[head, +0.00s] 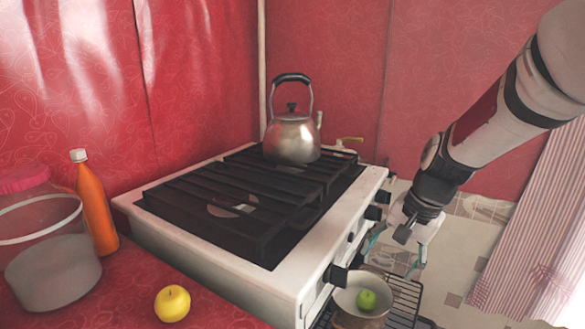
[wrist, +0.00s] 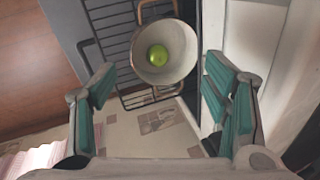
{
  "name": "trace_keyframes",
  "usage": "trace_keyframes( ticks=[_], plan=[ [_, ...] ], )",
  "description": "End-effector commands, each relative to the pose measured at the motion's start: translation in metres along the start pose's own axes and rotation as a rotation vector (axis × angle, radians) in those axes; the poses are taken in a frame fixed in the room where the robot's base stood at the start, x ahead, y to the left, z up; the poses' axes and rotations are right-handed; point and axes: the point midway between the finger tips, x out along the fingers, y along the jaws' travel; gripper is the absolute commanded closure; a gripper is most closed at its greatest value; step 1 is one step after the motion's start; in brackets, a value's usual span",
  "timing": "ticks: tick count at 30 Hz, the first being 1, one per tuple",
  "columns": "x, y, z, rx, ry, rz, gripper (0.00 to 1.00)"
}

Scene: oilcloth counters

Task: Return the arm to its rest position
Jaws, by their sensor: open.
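My gripper (head: 392,256) hangs at the front right of the stove, above the floor, with its teal fingers spread apart. In the wrist view the open gripper (wrist: 160,105) has nothing between its fingers. A pot (head: 357,310) sits low in front of the stove on a black wire rack, with a green apple (head: 367,299) inside. The wrist view shows the pot (wrist: 183,73) and green apple (wrist: 157,56) beyond the fingertips, apart from them. My arm reaches in from the upper right.
The white stove (head: 225,278) with black grates carries a metal kettle (head: 292,138). A yellow apple (head: 172,303), an orange bottle (head: 95,208) and a glass jar (head: 50,250) stand on the red counter. The wire rack (head: 405,300) juts out below my gripper. A striped cloth (head: 535,235) hangs at right.

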Motion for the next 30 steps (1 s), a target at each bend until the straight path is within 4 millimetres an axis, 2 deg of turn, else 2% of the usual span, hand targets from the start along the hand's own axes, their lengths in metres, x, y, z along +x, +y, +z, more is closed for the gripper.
trace_keyframes(
  ticks=[1,6,11,15,21,30],
  plan=[
    [-0.019,0.003,0.018,-0.049,0.000,0.004,0.31],
    [-0.063,0.025,0.077,-0.215,-0.023,0.040,0.31],
    [-0.095,0.056,0.132,-0.362,-0.041,0.081,0.31],
    [-0.115,0.089,0.175,-0.483,-0.055,0.121,0.31],
    [-0.128,0.131,0.221,-0.611,-0.071,0.172,0.31],
    [-0.133,0.179,0.261,-0.733,-0.087,0.229,0.31]
  ],
)
